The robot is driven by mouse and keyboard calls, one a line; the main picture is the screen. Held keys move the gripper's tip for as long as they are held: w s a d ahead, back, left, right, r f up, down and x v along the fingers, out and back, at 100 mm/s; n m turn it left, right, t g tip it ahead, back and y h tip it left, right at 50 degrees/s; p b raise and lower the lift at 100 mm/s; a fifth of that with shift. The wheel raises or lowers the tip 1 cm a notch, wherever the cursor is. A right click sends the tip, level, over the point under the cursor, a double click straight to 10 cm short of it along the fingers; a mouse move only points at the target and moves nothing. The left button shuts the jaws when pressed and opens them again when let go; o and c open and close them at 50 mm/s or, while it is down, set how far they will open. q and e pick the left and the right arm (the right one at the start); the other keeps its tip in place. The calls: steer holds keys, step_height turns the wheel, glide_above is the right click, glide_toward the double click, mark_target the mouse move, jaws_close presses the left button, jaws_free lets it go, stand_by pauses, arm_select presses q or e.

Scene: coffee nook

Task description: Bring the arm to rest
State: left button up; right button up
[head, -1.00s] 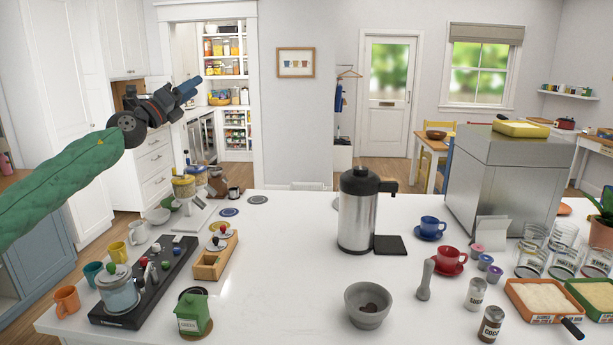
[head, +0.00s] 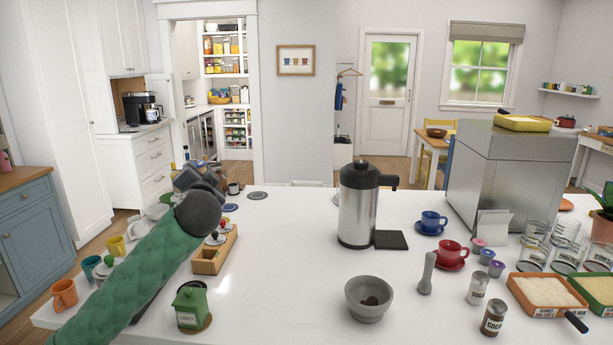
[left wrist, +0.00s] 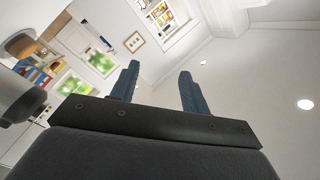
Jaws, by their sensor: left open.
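My left arm, in a green quilted sleeve, reaches in from the lower left of the head view. Its gripper (head: 186,168) is above the left part of the white counter (head: 270,270), pointing away, and is partly hidden behind my own dark wrist. In the left wrist view the two blue fingers (left wrist: 158,88) stand apart with nothing between them. Behind them are the room's wall, door and ceiling. My right gripper is in neither view.
Below and beside the arm are a wooden box (head: 212,260), a green canister (head: 191,305) and an orange mug (head: 63,293). A steel flask (head: 358,205) and a grey bowl (head: 369,300) stand further right. The counter between the canister and the bowl is clear.

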arm_select(q)
steer(key=s+d+f+n+g+h+b, duration=0.1)
steer(key=s+d+f+g+h, duration=0.15)
steer(key=s+f, duration=0.7)
steer(key=s+d+f+g+h+b, duration=0.1)
steer(key=s+d+f+g, duration=0.3)
steer(key=f, duration=1)
steer(key=s+d+f+n+g+h+b, duration=0.1)
steer(key=s+d+f+g+h, duration=0.1)
steer(key=s+f, duration=0.8)
steer(key=s+d+f+n+g+h+b, duration=0.1)
steer(key=s+f+g, duration=0.5)
steer(key=s+f, duration=2.1)
steer(key=shift+d+f+n+g+b, duration=0.35)
steer(key=shift+d+f+n+b, duration=0.25)
steer(key=shift+d+b, duration=0.4)
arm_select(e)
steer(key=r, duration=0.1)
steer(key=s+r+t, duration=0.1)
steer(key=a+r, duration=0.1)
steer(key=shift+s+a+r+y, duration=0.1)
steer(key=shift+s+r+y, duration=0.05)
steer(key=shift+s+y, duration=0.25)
arm_select(q)
steer(key=shift+s, duration=0.15)
